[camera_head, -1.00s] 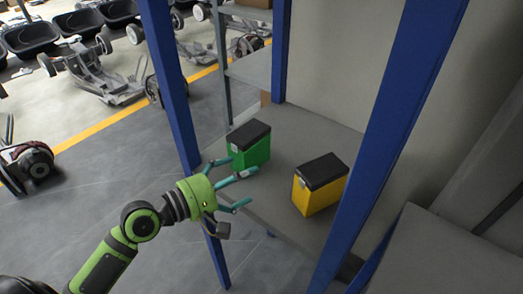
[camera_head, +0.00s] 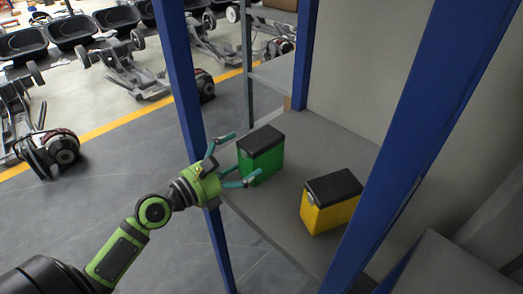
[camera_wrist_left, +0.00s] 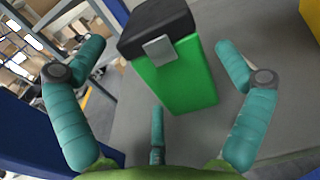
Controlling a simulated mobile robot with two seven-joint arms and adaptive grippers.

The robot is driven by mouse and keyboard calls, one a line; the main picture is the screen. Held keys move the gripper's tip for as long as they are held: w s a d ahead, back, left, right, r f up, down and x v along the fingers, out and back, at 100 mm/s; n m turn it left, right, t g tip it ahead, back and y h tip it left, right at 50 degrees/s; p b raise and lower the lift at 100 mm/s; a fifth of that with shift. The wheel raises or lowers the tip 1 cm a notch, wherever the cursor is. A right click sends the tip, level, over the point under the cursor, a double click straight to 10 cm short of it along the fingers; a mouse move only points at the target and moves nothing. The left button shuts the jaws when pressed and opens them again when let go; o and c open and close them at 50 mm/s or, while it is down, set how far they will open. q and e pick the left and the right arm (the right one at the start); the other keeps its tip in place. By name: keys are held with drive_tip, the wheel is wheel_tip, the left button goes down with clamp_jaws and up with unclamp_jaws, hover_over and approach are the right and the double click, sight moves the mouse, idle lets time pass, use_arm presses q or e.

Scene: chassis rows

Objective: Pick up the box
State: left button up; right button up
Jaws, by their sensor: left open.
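A green box with a black lid (camera_head: 262,156) stands upright on the grey shelf (camera_head: 272,214). A yellow box with a black lid (camera_head: 329,203) stands on the same shelf to its right. My left gripper (camera_head: 238,160) is open at the green box's left side, its fingers pointing towards it. In the left wrist view the green box (camera_wrist_left: 180,80) stands ahead, between the spread teal fingers, with a grey clasp on its lid edge. No finger clearly touches it. The yellow box (camera_wrist_left: 311,20) shows at the top right corner there. My right gripper is not in view.
Blue posts (camera_head: 191,110) frame the shelf, with another blue post (camera_head: 409,130) at the right. A grey wall closes the back. Several chassis (camera_head: 128,68) stand on the floor beyond a yellow line at the upper left.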

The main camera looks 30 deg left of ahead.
use_arm(q)
drive_tip(key=p+x, duration=0.1)
drive_tip(key=x, duration=0.4)
drive_tip(key=shift+w+d+f, duration=0.1)
drive_tip(key=shift+w, duration=0.25)
drive_tip(key=c, duration=1.4)
